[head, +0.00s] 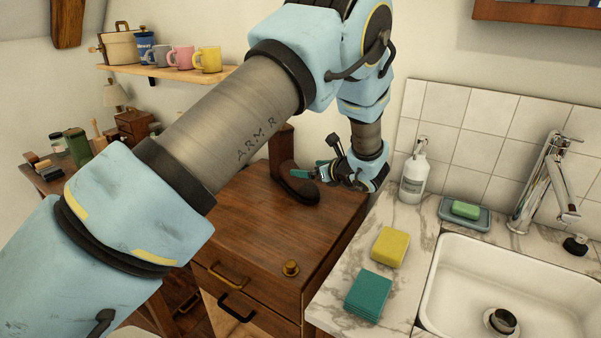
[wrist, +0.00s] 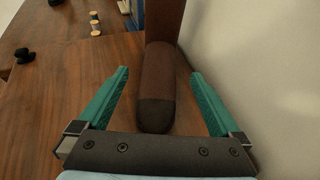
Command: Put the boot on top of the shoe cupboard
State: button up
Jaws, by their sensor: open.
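A dark brown boot (head: 283,150) stands upright on the wooden top of a cupboard (head: 262,235), close to the wall; I take this to be the shoe cupboard. My gripper (head: 312,174) is at the boot's foot, with its teal fingers apart. In the wrist view the boot (wrist: 157,85) lies between the two open fingers (wrist: 160,76), its rounded toe toward my palm and its shaft rising behind. A gap shows on each side, so the fingers do not appear to grip it. My arm hides part of the cupboard top.
To the right, a marble counter (head: 335,300) holds a yellow sponge (head: 390,246), teal cloth (head: 368,296) and soap bottle (head: 414,178) by the sink. The wall is close beside my gripper.

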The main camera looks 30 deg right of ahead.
jog(key=shift+v, duration=1.2)
jog(key=w+a+r+n+g+y, duration=0.15)
jog(key=a+n+g, duration=0.45)
jog(key=a, duration=0.9)
jog(key=w+a+r+n+g+y, duration=0.1)
jog(key=a+n+g+y, duration=0.2)
jog(key=a+n, duration=0.8)
jog(key=s+a+r+n+g+h, duration=0.1)
jog(key=s+a+r+n+h, duration=0.1)
jog(key=s+a+n, duration=0.4)
jog(key=s+a+r+n+g+h, duration=0.1)
jog(key=s+a+n+h, duration=0.3)
jog(key=a+n, duration=0.6)
jog(key=s+a+r, duration=0.1)
jog(key=s+a, duration=0.1)
jog(key=a, duration=0.2)
jog(key=shift+a+n+g, duration=0.3)
jog(key=shift+a+g, duration=0.05)
jog(key=shift+g, duration=0.05)
jog(key=shift+s, duration=0.15)
